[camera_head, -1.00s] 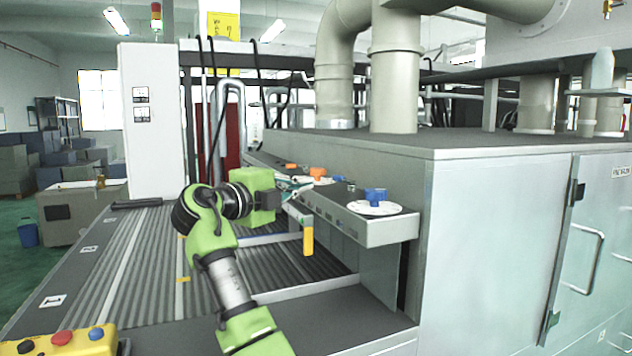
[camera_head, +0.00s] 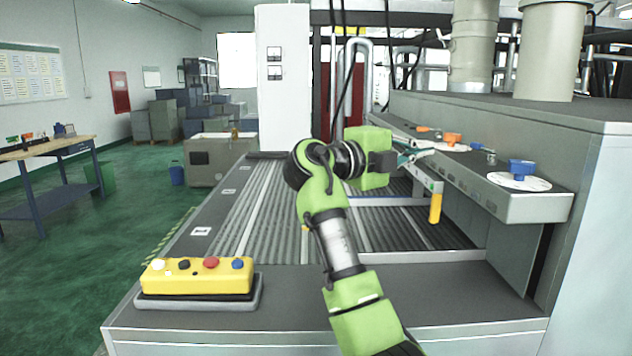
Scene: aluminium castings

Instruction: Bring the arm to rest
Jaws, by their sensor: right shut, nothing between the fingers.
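My right arm, green with dark joints, comes up from the bottom of the head view and reaches over the ribbed bed of the machine. Its gripper (camera_head: 418,154) points right, at the edge of the control ledge (camera_head: 520,208). The fingers look closed and nothing shows between them. They are small here and overlap the ledge in the picture, so I cannot tell whether they touch it. My left gripper is not in view.
The ledge carries a blue knob on a white disc (camera_head: 519,180) and an orange knob (camera_head: 453,139). A yellow button box (camera_head: 197,276) sits at the bed's front left.

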